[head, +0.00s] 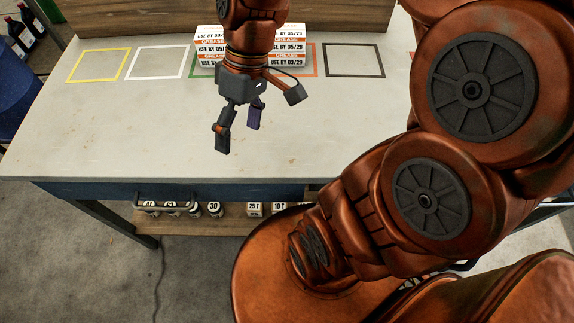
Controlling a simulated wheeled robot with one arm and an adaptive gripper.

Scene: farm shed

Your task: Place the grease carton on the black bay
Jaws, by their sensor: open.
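White and orange grease cartons (289,46) are stacked at the back of the table, marked GREASE. Their upper labels read USE BY 05/28 and the lower ones USE BY 03/29. My arm hides the middle of the stack, so I cannot tell how many cartons there are. The black bay (354,60) is an empty dark outline on the tabletop, right of the stack. My gripper (238,132) points down in front of the cartons, open and empty, its fingers apart.
The pale table (120,130) has empty yellow (98,65) and white (154,62) bays at left. Green and orange outlines show partly beside the stack. A wooden board (345,18) stands behind. The table's front is clear.

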